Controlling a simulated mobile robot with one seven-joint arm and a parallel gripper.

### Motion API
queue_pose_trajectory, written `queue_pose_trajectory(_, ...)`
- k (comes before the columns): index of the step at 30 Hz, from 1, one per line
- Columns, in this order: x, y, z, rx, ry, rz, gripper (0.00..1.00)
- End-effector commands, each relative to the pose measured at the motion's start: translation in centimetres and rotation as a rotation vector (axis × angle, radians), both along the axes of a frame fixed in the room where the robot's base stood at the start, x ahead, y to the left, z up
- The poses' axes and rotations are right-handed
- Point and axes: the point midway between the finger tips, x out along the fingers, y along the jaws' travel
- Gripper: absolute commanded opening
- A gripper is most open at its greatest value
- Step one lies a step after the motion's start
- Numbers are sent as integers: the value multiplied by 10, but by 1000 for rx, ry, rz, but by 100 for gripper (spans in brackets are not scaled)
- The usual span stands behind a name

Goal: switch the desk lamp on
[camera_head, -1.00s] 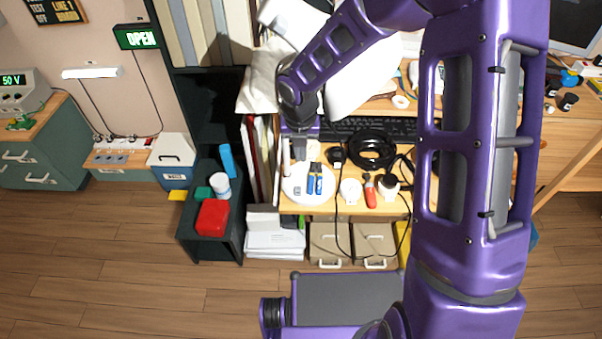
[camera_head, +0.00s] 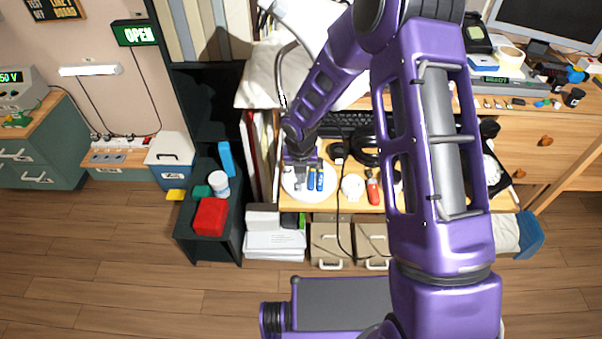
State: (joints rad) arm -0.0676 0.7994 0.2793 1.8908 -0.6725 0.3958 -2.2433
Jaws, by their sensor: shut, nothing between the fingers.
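What looks like the desk lamp shows at the top as a pale head (camera_head: 298,18) and a thin curved grey neck (camera_head: 281,72). My arm hides part of it, and I cannot make out its switch or whether it is lit. A round white disc (camera_head: 290,188) lies near the desk's front edge; I cannot tell whether it is the lamp's base or a plate. My gripper (camera_head: 303,174) is shut and empty, pointing down over the disc's far part. Whether it touches anything there is unclear. Small blue items (camera_head: 315,180) are on the disc, just right of the gripper.
Right of the disc are a white round item (camera_head: 352,187), a red item (camera_head: 373,190) and a black coiled cable (camera_head: 364,152). A keyboard (camera_head: 345,123) lies behind. Folders (camera_head: 261,150) stand left. My arm covers the desk's middle.

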Motion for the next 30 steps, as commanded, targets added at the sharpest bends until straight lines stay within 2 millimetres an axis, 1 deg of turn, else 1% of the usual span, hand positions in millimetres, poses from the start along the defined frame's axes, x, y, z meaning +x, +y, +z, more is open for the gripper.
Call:
queue_pose_trajectory(7, 0, 0, 0, 0, 0, 0, 0)
queue_pose_trajectory(11, 2, -1, -5, -1, 2, -1, 0)
queue_pose_trajectory(18, 1, -1, -5, -1, 2, 0, 0)
queue_pose_trajectory(30, -13, 0, -1, -1, 2, 1, 0)
